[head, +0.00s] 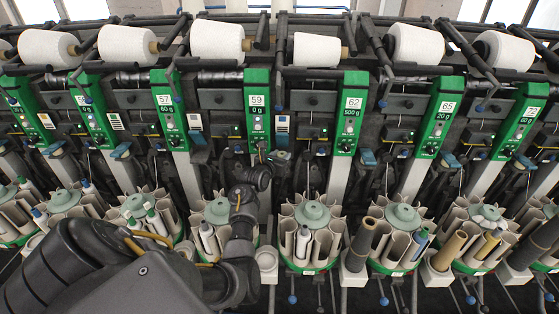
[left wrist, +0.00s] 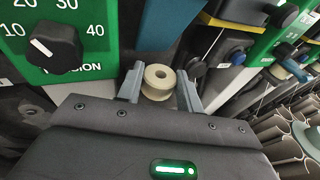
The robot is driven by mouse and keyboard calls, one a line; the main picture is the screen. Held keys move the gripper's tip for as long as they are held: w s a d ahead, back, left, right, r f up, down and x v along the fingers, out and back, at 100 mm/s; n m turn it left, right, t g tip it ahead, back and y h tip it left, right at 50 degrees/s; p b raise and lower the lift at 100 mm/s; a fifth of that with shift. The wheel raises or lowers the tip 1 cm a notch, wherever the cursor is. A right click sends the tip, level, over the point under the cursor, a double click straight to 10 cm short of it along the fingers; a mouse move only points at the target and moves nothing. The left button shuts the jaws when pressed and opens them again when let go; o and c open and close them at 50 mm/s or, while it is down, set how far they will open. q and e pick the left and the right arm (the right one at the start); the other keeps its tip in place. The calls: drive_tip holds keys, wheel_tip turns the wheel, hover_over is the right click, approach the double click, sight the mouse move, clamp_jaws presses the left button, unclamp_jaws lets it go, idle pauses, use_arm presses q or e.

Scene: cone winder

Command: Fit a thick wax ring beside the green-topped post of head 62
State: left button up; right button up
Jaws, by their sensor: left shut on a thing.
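My left gripper (head: 270,157) is at the lower end of the green panel of head 59 (head: 258,112), left of head 62 (head: 350,112). In the left wrist view its two grey fingers (left wrist: 160,88) are shut on a cream wax ring (left wrist: 158,76) with a round hole in its middle. A second cream rim shows below the top face; I cannot tell whether it is the same ring. The ring is too small to make out in the head view. I cannot pick out the green-topped post of head 62. My right gripper is not in view.
A green panel with a black tension knob (left wrist: 52,46) is close at the left in the left wrist view. White yarn cones (head: 317,50) line the top. Round magazines of tubes (head: 311,232) stand below the heads. My left arm covers the lower left.

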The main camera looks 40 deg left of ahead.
use_arm(q)
drive_tip(key=o, duration=1)
drive_tip(key=shift+f, duration=0.15)
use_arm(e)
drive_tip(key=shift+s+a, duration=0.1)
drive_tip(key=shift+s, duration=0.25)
use_arm(q)
drive_tip(key=shift+r, duration=0.2)
drive_tip(key=shift+s+d, duration=0.1)
drive_tip(key=shift+s, duration=0.35)
drive_tip(key=p+v, duration=0.1)
drive_tip(key=v, duration=1)
drive_tip(key=shift+p, duration=0.3)
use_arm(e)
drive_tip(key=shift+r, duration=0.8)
